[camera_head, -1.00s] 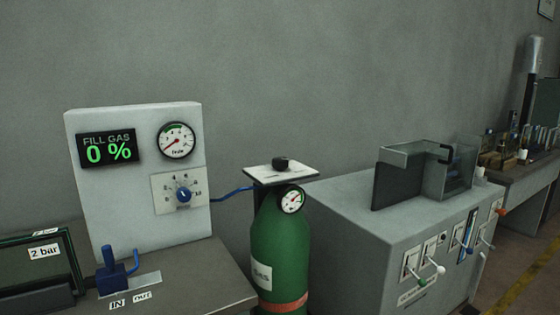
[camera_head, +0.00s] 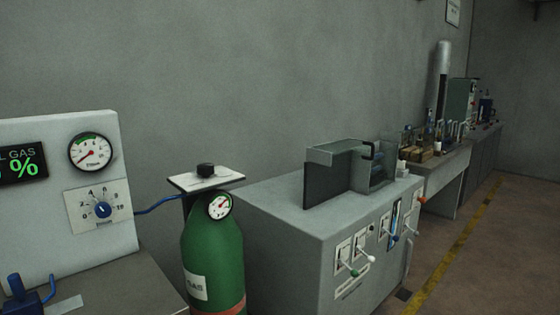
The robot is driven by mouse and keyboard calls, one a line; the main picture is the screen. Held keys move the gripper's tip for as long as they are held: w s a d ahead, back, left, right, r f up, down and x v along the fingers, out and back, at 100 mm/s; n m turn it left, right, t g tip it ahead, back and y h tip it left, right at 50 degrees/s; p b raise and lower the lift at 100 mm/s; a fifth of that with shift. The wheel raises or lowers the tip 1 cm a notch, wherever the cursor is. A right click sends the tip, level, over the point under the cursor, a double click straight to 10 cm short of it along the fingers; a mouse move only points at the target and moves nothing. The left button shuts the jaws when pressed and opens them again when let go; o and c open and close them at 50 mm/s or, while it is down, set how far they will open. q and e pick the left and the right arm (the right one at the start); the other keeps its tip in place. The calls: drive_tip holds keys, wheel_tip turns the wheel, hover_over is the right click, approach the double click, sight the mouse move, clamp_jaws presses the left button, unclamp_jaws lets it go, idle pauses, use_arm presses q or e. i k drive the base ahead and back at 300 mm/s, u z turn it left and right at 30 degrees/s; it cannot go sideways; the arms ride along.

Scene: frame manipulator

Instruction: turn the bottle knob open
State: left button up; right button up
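The green gas bottle (camera_head: 212,258) stands left of centre in the head view, upright, with a white label reading "GAS" and its base cut off by the lower edge. A small black bottle knob (camera_head: 205,169) sits on a flat white plate (camera_head: 225,179) at the bottle's top. A round gauge (camera_head: 219,205) is mounted just below the plate. A blue hose (camera_head: 158,207) runs from the bottle's top to the panel on the left. Neither of my grippers is in the head view.
A white panel (camera_head: 128,165) with a gauge (camera_head: 91,152), blue dial (camera_head: 102,209) and partly cut-off display (camera_head: 22,165) stands left. A grey cabinet (camera_head: 280,235) with levers stands right of the bottle. Free floor (camera_head: 470,265) with a yellow line lies at far right.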

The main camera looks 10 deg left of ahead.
sight(205, 170)
drive_tip(key=z, duration=1.1)
drive_tip(key=i, duration=3)
drive_tip(key=u, duration=4.1)
drive_tip(key=i, duration=0.5)
drive_tip(key=z, duration=0.15)
